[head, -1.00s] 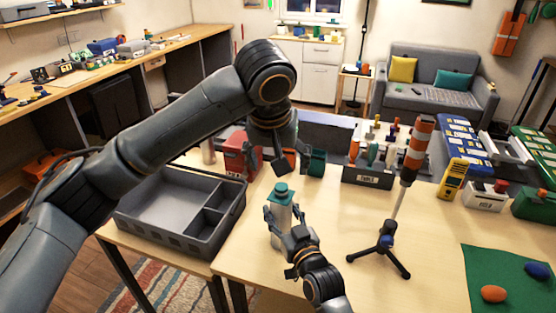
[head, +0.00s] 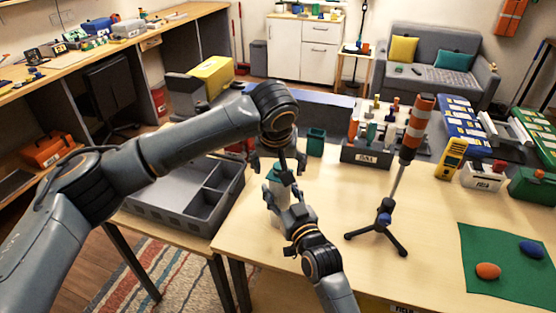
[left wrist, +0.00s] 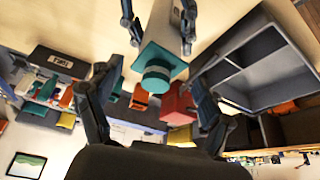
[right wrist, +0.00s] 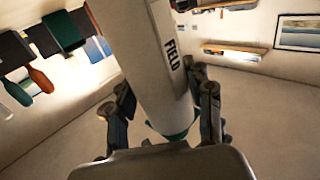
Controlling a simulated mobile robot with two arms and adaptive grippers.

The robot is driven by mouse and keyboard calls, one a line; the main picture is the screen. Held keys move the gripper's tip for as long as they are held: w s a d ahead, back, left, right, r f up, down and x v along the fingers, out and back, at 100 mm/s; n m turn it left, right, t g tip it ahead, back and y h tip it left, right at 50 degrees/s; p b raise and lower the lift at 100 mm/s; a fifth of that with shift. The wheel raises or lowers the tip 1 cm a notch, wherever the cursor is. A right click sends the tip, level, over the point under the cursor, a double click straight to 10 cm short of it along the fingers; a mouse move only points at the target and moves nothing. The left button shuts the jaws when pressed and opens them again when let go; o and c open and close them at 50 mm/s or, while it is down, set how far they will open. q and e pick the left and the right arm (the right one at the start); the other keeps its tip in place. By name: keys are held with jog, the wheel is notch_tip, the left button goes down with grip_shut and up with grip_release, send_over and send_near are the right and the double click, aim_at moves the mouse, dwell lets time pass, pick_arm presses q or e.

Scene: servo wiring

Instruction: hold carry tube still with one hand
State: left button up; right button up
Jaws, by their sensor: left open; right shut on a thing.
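The carry tube (right wrist: 160,60) is white with dark "FIELD" lettering and a teal end. In the head view its teal cap (head: 275,174) is partly hidden by my left gripper. My right gripper (head: 288,208) is shut around the tube's body and holds it roughly upright by the table's left edge. My left gripper (head: 280,160) is open just above the tube. In the left wrist view the square-edged teal cap (left wrist: 157,75) lies between its open fingers, without clear contact. The right gripper's fingers show beside the tube there.
A grey compartment tray (head: 165,205) stands left of the tube. A tripod (head: 380,228) with an orange-and-white striped top stands close on the right. A teal cup (head: 316,143) and a grey tool holder (head: 366,154) are behind. The front middle of the table is clear.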

pick_arm(q)
jog(key=shift+f, duration=0.1)
grip_shut()
jog(key=c, duration=1.3)
grip_release()
jog(key=shift+a+f, duration=0.1)
grip_shut()
